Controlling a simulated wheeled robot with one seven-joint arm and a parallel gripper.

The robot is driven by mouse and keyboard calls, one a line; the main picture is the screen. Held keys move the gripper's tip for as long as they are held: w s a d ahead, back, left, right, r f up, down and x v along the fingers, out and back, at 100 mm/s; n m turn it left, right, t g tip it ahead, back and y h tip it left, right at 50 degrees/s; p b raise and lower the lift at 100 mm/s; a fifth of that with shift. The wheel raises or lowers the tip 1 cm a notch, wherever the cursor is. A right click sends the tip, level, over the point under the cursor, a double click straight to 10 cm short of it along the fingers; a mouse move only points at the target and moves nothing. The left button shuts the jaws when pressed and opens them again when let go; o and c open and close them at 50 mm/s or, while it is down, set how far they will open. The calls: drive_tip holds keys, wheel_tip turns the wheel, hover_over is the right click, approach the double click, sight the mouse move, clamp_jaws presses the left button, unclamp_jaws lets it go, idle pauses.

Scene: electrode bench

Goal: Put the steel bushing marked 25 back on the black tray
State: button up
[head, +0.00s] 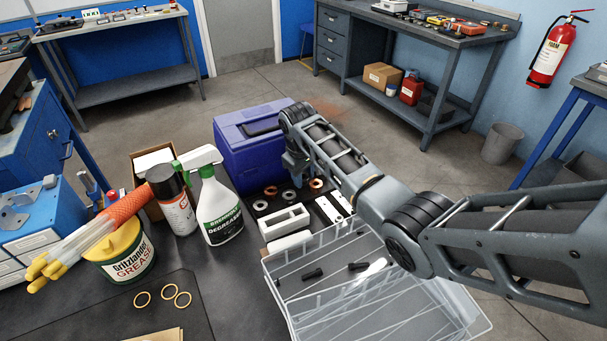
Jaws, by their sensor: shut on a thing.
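My gripper (294,176) points down over the back of the black tray (301,184), in front of the purple box. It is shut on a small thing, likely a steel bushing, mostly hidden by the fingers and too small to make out. A grey steel ring (288,195) shows just below the fingers; I cannot tell whether it is held or lies on the tray. Another steel ring (261,205) lies at the tray's left, with a copper ring (270,190) behind it and a copper ring (316,183) right of the gripper. No marking 25 is legible.
A purple box (240,150) stands behind the tray. A white block (284,222) and pale plates (329,209) lie at its front. A clear wire-ribbed bin (375,290) with dark pieces is nearer. A spray bottle (216,205), black can (170,200) and grease tub (120,252) stand left.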

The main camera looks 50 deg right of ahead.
drive_tip(key=shift+f, duration=0.2)
drive_tip(key=o, duration=1.2)
drive_tip(key=shift+c, duration=0.2)
wheel_tip(320, 180, up, 8)
drive_tip(key=a, duration=0.1)
drive_tip(key=shift+s+a+f, duration=0.15)
drive_tip(key=shift+s, duration=0.15)
drive_tip(key=shift+r+p, duration=1.55)
drive_tip(key=shift+r, duration=0.95)
